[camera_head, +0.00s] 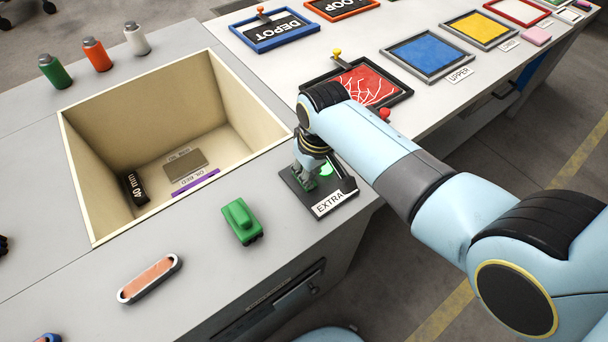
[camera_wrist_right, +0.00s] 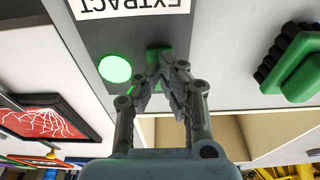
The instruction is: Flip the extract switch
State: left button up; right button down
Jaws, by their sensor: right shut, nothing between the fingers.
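The extract switch panel is a dark plate (camera_head: 340,201) on the grey bench, right of the sunken bin. Its white label (camera_head: 329,202) reads "EXTRA" in the head view, with the end hidden; the wrist view shows "EXTRACT" upside down. A round green lamp (camera_wrist_right: 115,69) on the plate is lit. A green switch part (camera_wrist_right: 155,55) sits beside the lamp, partly behind my fingertips. My right gripper (camera_wrist_right: 166,64) is shut and empty, its tips at the switch; I cannot tell if they touch. It also shows in the head view (camera_head: 304,183). My left gripper is not in view.
A cream bin (camera_head: 85,170) is sunk into the bench left of the panel. A green toy railcar (camera_head: 240,221) stands in front. A framed red picture (camera_head: 368,84) and a blue frame (camera_head: 416,52) lie behind. Three small bottles stand at the back left.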

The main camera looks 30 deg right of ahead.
jog(key=shift+r+p, duration=2.6)
jog(key=shift+r, duration=0.55)
